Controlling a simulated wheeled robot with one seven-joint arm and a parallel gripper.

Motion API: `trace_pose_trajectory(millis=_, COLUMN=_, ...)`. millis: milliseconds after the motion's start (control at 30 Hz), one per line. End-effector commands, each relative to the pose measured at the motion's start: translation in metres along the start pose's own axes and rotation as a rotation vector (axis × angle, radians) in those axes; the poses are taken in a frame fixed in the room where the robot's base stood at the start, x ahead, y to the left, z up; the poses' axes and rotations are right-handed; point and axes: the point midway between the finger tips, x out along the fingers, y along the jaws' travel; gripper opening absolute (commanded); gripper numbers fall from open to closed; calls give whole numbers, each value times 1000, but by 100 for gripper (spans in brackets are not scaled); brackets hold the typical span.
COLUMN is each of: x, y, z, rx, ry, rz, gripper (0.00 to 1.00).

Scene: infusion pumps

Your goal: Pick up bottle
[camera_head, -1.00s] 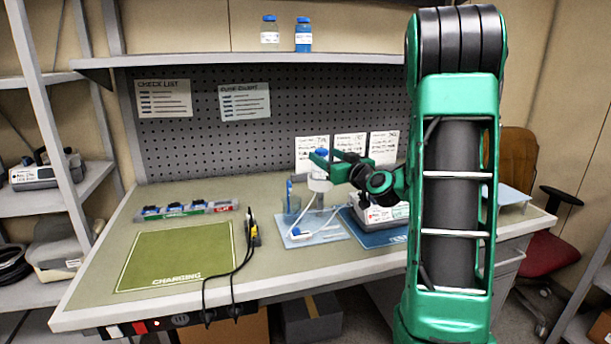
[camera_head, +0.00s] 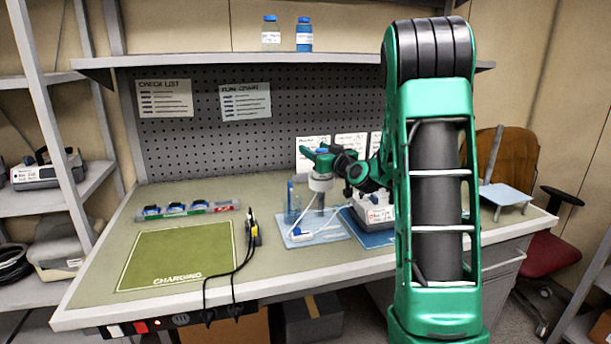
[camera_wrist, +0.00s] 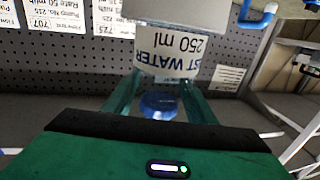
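The bottle (camera_wrist: 172,48) has a blue cap (camera_wrist: 159,104) and a white label reading "WATER 250 ml", upside down in the wrist view. My gripper (camera_wrist: 161,84) has one finger on each side of it, around the cap and neck, and is open. I see no clear clamping contact. In the head view my gripper (camera_head: 323,158) is low over the right-middle of the bench. A white round body (camera_head: 320,184) shows just below it, above a light blue tray (camera_head: 330,238). The bottle's lower end is hard to make out.
A clear blue cylinder (camera_head: 292,203) and thin tubing stand close by on the left. A white pump (camera_head: 378,214) on a blue mat is close on the right. A green charging mat (camera_head: 178,256) lies bare at left. Two bottles (camera_head: 304,35) stand on the shelf.

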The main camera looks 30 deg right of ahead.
Motion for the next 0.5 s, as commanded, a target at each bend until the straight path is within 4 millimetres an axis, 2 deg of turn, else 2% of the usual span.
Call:
trace_pose_trajectory(millis=33, x=0, y=0, z=0, rx=0, ry=0, rz=0, gripper=37)
trace_pose_trajectory(millis=200, x=0, y=0, z=1, rx=0, ry=-2, rz=0, gripper=0)
trace_pose_trajectory(millis=500, x=0, y=0, z=4, rx=1, ry=-9, rz=0, gripper=0)
